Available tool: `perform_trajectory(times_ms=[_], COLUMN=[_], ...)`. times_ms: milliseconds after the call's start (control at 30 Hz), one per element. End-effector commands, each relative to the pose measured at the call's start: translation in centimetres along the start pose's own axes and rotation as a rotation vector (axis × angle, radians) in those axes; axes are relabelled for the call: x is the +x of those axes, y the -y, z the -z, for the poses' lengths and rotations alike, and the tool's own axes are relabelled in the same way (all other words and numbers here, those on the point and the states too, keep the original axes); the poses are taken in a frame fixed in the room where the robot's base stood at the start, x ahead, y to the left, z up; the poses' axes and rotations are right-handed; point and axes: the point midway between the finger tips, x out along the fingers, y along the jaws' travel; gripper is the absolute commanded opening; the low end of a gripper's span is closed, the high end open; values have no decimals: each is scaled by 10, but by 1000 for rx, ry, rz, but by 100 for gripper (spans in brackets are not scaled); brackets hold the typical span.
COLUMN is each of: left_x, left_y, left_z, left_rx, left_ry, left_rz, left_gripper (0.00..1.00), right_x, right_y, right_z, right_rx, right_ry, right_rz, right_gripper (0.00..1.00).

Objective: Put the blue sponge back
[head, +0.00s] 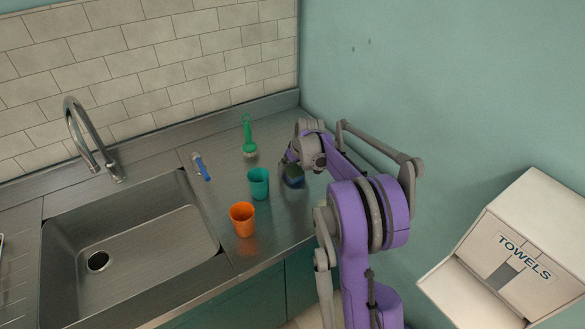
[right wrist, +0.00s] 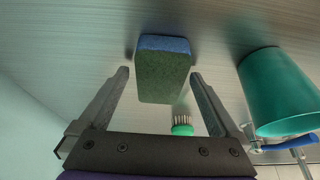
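The blue sponge (head: 294,181) is on the steel counter at the right of the sink, partly hidden by my right gripper (head: 288,166) in the head view. In the right wrist view the sponge (right wrist: 163,75) shows a blue edge and a dark green face. My right gripper (right wrist: 160,74) is open, with one finger on each side of the sponge and a visible gap on both sides. The sponge reaches past the fingertips. My left gripper is not in view.
A teal cup (head: 258,184) stands close left of the sponge, and an orange cup (head: 243,220) nearer the front. The sink (head: 130,245) is left; the wall and towel dispenser (head: 520,255) are right.

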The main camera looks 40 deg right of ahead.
Motion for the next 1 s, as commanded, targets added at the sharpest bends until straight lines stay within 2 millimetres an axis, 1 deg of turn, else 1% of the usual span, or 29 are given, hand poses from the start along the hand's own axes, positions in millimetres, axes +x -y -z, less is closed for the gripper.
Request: perform_trajectory(times_ms=[233,367,467,700,800,900,1000], left_x=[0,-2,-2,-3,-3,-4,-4], left_y=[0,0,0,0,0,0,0], left_z=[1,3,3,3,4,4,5], left_rx=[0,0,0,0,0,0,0], left_ry=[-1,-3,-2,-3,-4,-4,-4], left_rz=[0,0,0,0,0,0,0], left_gripper=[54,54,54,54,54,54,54], right_x=[-1,-10,-26,-78,-97,-111,-120], right_y=[0,0,0,0,0,0,0], right_z=[0,2,1,1,1,2,2], right_rx=[0,1,1,1,1,0,0], right_ry=[0,0,0,0,0,0,0], right_rz=[0,0,0,-1,-1,-1,0], right_gripper=[98,98,98,98,98,98,98])
